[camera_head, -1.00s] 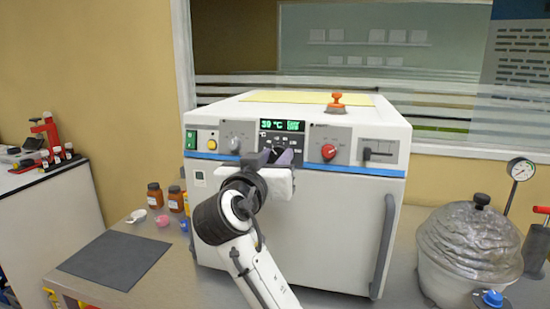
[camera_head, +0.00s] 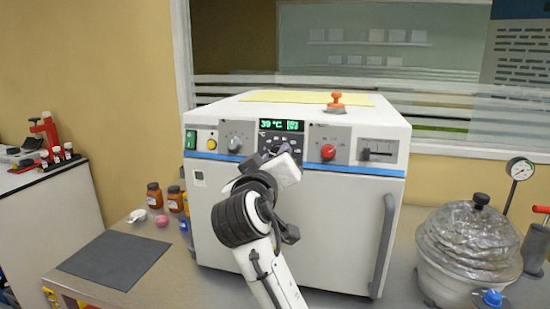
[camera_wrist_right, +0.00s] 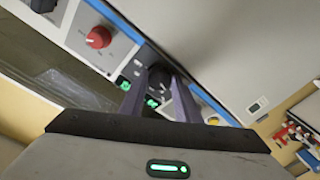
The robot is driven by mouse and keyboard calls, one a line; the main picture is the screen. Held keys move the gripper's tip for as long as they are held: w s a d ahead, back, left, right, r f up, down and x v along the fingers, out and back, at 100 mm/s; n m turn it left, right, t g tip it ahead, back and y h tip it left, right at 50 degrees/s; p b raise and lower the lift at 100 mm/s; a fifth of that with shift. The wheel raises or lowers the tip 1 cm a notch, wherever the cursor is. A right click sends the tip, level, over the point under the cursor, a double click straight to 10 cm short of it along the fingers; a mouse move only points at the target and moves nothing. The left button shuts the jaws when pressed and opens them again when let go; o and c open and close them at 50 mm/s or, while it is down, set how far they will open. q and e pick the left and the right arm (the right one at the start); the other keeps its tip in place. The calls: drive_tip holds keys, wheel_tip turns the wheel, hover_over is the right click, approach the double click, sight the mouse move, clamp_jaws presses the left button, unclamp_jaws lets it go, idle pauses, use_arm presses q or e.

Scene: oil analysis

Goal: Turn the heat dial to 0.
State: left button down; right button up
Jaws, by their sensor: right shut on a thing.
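The white oven (camera_head: 300,220) has a green display reading about 39 °C. Below the display, on the dark centre panel, is a black dial (camera_wrist_right: 158,76), taken as the heat dial. My right gripper (camera_head: 272,150) is at this dial and mostly covers it in the head view. In the right wrist view the two fingers (camera_wrist_right: 157,88) stand on either side of the dial and are shut on it. The dial's pointer and setting cannot be read. My left gripper is not in view.
A grey knob (camera_head: 235,143) sits left of the centre panel, a red knob (camera_head: 328,152) right of it. An orange-handled object (camera_head: 336,102) stands on the oven top. A vertical door handle (camera_head: 384,245) sticks out at right. A lidded pot (camera_head: 465,250) stands farther right.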

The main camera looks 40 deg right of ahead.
idle(0.5)
drive_tip(key=o, duration=1)
drive_tip(key=shift+o, duration=0.2)
drive_tip(key=b+v, duration=0.2)
drive_tip(key=v, duration=0.8)
drive_tip(key=shift+s, duration=0.15)
drive_tip(key=shift+a, duration=0.1)
